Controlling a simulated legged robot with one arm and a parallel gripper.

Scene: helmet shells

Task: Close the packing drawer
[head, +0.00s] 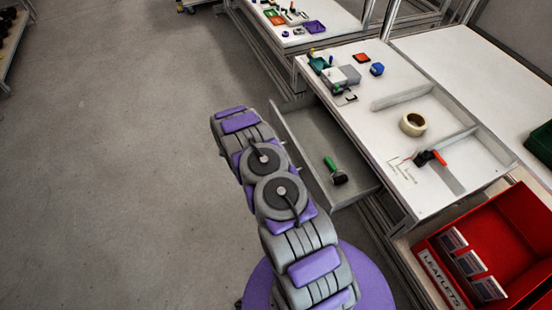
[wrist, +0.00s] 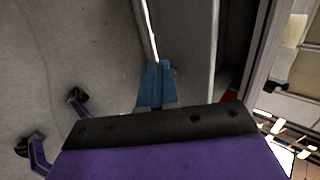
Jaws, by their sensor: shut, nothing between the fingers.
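The packing drawer (head: 310,128) is pulled out from under the white workbench, toward the left in the head view. A green-handled tool (head: 332,168) lies in it. My arm reaches along the drawer's outer side and covers part of its front; my gripper's fingertips are hidden in the head view. In the wrist view my gripper (wrist: 157,84) has its blue fingers together and empty. They are at the lower end of a thin pale edge (wrist: 146,28) that looks like the drawer front. I cannot tell whether they touch it.
The white bench (head: 385,148) carries a tape roll (head: 413,124), a red-and-black tool (head: 430,157) and small blocks. A red leaflets bin (head: 510,238) stands at the lower right. A second bench (head: 295,42) stands farther back. The floor on the left (head: 110,170) is clear.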

